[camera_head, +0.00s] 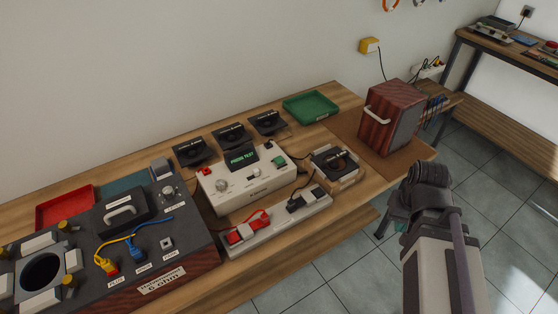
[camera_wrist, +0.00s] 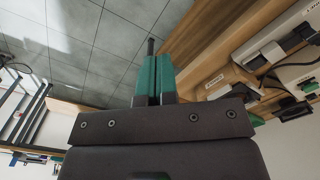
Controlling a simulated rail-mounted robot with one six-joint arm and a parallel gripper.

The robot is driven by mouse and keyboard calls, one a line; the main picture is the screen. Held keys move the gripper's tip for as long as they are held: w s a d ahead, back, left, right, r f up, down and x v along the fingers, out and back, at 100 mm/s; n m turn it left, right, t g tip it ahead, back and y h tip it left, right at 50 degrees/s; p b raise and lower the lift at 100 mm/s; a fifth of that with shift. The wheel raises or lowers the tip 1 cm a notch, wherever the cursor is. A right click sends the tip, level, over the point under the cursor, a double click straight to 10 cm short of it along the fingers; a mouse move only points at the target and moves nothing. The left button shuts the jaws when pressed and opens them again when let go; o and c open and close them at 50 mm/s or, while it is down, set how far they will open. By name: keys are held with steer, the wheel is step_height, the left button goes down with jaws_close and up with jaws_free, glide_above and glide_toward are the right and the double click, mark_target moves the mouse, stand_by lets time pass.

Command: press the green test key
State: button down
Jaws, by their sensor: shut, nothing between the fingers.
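The green test key (camera_head: 279,161) is a small dark green block on the right end of the top of a white tester box (camera_head: 240,187). The box's small screen (camera_head: 242,157) shows green text that reads like "PRESS TEST". A green patch at the right edge of the wrist view (camera_wrist: 308,86) looks like the same key. My gripper (camera_wrist: 154,78) has teal fingers, shut together and empty, over the floor beside the bench edge. In the head view my gripper (camera_head: 402,227) is mostly hidden by my arm, to the right of the tester and apart from it.
A white strip with red and black plugs (camera_head: 275,222) lies in front of the tester. A device on a pale base (camera_head: 337,166) and a wooden box with a handle (camera_head: 391,118) stand to its right. Black units (camera_head: 230,136) stand behind. A green tray (camera_head: 310,107) lies farther back.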

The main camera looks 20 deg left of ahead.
steer(key=w+a+f+n+t+h+b, duration=0.1)
steer(key=w+a+n, duration=0.25)
steer(key=a, duration=0.45)
steer(key=w+a+f+n+h+b, duration=0.15)
steer(key=w+a, duration=0.25)
steer(key=a, duration=0.4)
step_height(320, 180, up, 4)
steer(key=n+t+h, duration=0.2)
steer(key=n+t, duration=0.5)
steer(key=n, duration=0.8)
glide_above(280, 160)
steer(key=shift+s+r+b, duration=0.1)
steer(key=shift+s+b, duration=0.05)
steer(key=shift+b, duration=0.2)
step_height(280, 160, down, 9)
steer(key=b, duration=0.8)
steer(key=shift+b, duration=0.4)
steer(key=shift+f+b, duration=0.35)
steer(key=shift+b, duration=0.05)
